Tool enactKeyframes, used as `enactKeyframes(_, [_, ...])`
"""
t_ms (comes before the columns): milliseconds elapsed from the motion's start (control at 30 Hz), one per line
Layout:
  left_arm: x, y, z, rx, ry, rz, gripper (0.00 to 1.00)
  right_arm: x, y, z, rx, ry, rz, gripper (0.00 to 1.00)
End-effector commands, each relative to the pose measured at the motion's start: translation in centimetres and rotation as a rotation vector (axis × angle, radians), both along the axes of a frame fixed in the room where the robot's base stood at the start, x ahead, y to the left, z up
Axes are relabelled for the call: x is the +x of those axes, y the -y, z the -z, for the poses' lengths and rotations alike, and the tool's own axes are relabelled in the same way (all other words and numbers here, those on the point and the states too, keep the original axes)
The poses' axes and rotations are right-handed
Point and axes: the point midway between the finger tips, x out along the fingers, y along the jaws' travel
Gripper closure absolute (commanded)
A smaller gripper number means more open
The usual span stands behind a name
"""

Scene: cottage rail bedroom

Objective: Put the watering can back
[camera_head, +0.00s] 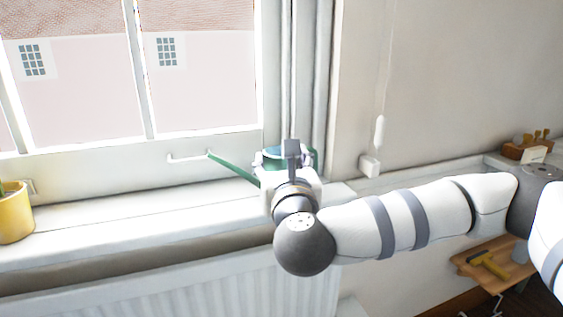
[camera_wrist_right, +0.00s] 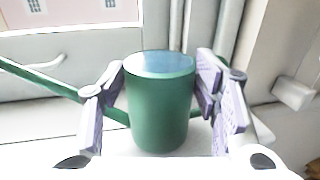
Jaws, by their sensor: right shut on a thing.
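The green watering can (camera_head: 236,169) is at the window, mostly hidden behind my right gripper (camera_head: 288,158) in the head view. Its long thin spout points left and up. In the right wrist view the can's upright cylindrical body (camera_wrist_right: 160,112), with a bluish top, stands between the purple-grey finger pads of my right gripper (camera_wrist_right: 163,92), which is shut on it. The can is over the white windowsill (camera_head: 130,212); I cannot tell whether its base touches. My left gripper is not in view.
A yellow pot (camera_head: 15,213) stands on the sill at the far left. A window handle (camera_head: 188,157) sticks out near the spout. A radiator (camera_head: 190,292) is below. The sill between pot and can is clear.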

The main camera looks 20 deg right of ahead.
Motion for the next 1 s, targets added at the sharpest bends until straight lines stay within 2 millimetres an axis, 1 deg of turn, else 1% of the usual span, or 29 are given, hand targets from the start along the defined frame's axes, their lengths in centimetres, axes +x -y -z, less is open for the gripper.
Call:
enactKeyframes(33, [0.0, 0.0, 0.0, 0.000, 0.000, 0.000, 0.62, 0.0, 0.0, -0.2, 0.000, 0.003, 0.000, 0.88])
enactKeyframes(167, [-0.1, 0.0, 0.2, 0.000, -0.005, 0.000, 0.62, 0.0, 0.0, 0.3, 0.001, 0.001, 0.000, 0.88])
enactKeyframes(200, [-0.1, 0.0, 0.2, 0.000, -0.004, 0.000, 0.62, 0.0, 0.0, 0.4, 0.000, -0.001, 0.000, 0.40])
enactKeyframes(267, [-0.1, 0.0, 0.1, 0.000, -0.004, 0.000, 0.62, 0.0, 0.0, 0.4, 0.000, -0.001, 0.000, 0.26])
enactKeyframes(300, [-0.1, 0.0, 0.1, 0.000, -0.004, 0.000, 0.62, 0.0, 0.0, 0.3, 0.000, -0.001, 0.000, 0.24])
enactKeyframes(567, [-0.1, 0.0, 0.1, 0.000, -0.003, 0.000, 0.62, 0.0, 0.0, 0.3, 0.000, -0.001, 0.000, 0.24])
enactKeyframes(667, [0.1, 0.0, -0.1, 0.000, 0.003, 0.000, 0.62, -0.1, -0.1, -0.3, 0.000, 0.002, -0.001, 0.24])
enactKeyframes(767, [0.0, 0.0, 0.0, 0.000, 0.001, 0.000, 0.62, -1.9, -0.6, 0.0, 0.000, -0.001, -0.005, 0.24])
enactKeyframes(1000, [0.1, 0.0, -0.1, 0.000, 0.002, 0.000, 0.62, -8.9, -2.0, 0.2, 0.000, -0.004, -0.008, 0.24])
